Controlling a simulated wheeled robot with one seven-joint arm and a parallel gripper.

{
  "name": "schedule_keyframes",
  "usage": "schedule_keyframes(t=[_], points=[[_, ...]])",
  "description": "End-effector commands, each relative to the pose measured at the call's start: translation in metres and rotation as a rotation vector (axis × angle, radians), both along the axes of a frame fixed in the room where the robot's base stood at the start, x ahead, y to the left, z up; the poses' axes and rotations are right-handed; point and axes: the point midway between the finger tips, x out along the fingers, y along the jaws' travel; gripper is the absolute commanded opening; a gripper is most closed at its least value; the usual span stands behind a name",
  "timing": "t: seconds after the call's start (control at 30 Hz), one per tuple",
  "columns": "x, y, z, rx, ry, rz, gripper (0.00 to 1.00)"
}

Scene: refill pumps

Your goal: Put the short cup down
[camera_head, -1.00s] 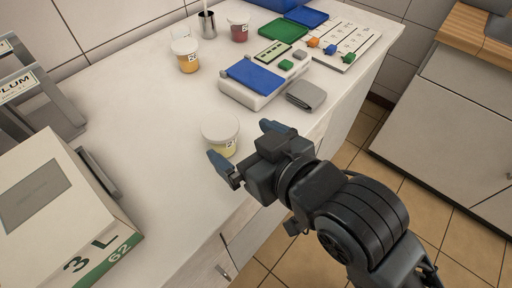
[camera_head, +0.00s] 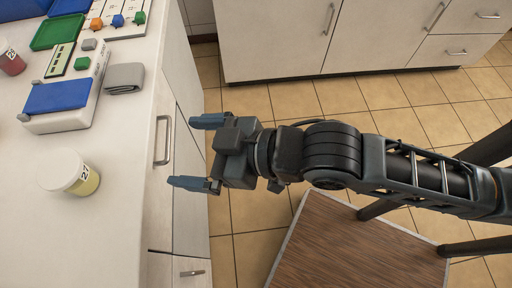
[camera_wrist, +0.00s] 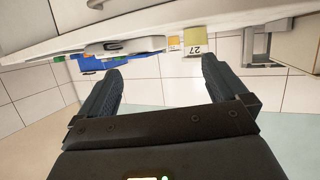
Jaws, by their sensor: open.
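A short cup (camera_head: 68,172) with a white lid, yellow contents and a label reading 27 stands upright on the white counter in the head view. It also shows in the wrist view, where the cup (camera_wrist: 197,42) appears beyond the fingers. My gripper (camera_head: 197,152) is open and empty, its two blue-grey fingers spread and pointing toward the counter. It is to the right of the cup, clearly apart from it, by the counter's front edge. In the wrist view my gripper (camera_wrist: 161,68) has nothing between its fingers.
A brown-topped table (camera_head: 350,245) stands below my arm. Tiled floor is open between the cabinets.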

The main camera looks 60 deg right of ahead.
Motion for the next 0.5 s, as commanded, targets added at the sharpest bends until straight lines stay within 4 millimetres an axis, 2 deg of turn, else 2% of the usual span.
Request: schedule_keyframes(t=[0.03, 0.2, 0.4, 0.5], points=[[-0.020, -0.014, -0.008, -0.003, 0.006, -0.027, 1.00], [-0.079, -0.041, -0.016, 0.008, -0.017, -0.106, 1.00], [-0.145, -0.055, -0.008, 0.030, -0.043, -0.202, 1.00], [-0.167, -0.057, -0.001, 0.040, -0.055, -0.237, 1.00]])
